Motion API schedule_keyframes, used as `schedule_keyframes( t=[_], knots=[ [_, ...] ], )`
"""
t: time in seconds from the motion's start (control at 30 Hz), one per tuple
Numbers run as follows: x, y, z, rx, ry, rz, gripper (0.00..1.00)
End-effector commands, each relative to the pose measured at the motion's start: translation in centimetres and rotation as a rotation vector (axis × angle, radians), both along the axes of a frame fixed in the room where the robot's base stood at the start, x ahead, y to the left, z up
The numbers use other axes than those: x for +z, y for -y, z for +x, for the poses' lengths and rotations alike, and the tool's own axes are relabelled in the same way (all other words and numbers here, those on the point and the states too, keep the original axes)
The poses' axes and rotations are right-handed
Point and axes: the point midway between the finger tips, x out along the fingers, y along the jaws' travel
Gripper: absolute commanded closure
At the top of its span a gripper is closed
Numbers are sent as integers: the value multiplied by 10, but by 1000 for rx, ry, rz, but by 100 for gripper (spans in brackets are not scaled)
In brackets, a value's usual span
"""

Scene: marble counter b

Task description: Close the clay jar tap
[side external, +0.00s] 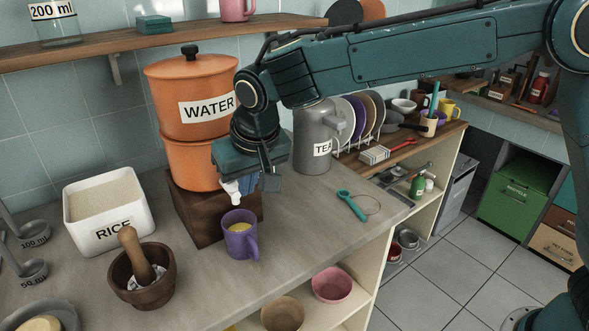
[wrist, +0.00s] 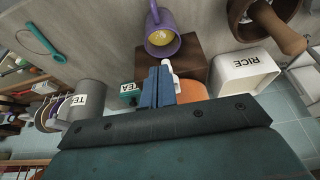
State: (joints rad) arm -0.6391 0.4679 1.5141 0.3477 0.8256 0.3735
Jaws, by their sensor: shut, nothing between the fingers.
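The orange clay jar (side external: 185,95) labelled WATER stands on a dark wooden block (side external: 195,212). Its white tap (side external: 231,188) sticks out low at the front, above the purple mug (side external: 240,240), which holds something yellow. My gripper (side external: 258,183) is shut and empty, close beside the tap, on its right in the side view. In the wrist view, the shut blue fingers (wrist: 157,88) lie just left of the white tap (wrist: 171,67), with the mug (wrist: 162,40) beyond. I cannot tell whether they touch the tap. The gripper hides part of the jar's front, and the tap's handle position is unclear.
A white RICE container (side external: 108,212) and a mortar with pestle (side external: 142,272) stand left of the block. A grey TEA canister (side external: 313,145) stands behind right. A teal-handled tool (side external: 352,205) lies near the counter edge. The counter right of the mug is clear.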

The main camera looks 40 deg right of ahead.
Motion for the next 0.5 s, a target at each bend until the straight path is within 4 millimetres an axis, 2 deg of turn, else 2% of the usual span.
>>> schedule_keyframes(
  t=[0.03,0.5],
  knots=[
    [0,0,-7,2,0,0,100],
    [73,-1,-36,3,0,2,100]
  ],
)
